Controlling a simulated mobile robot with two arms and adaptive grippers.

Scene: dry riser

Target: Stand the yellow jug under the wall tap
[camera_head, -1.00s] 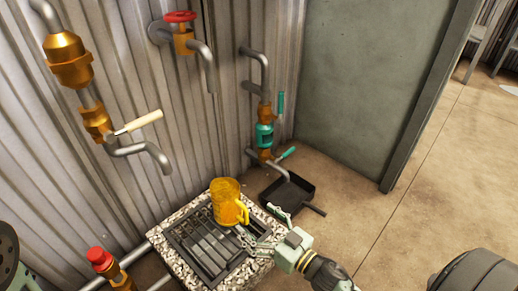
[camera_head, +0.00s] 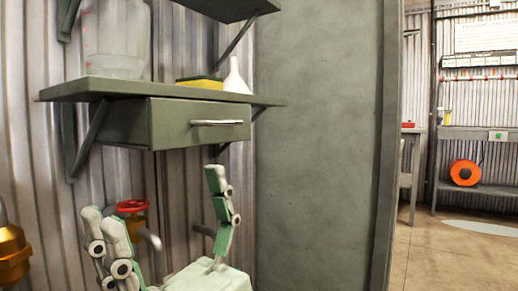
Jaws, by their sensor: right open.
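The wall tap (camera_head: 133,206) with a red handwheel and brass body shows low on the corrugated wall, with a grey spout to its right. It is partly behind my right gripper. My right gripper (camera_head: 158,195) is large in the lower part of the view, fingers pointing up and spread wide. The yellow jug is not in view, nor is the place below the tap. My left gripper is not in view.
A grey-green shelf with a drawer (camera_head: 200,122) juts out above the gripper. It bears a clear container (camera_head: 118,45), a yellow sponge (camera_head: 199,84) and a white bottle (camera_head: 236,77). A brass fitting (camera_head: 12,255) is at left. Open floor (camera_head: 440,250) lies right of the grey wall panel.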

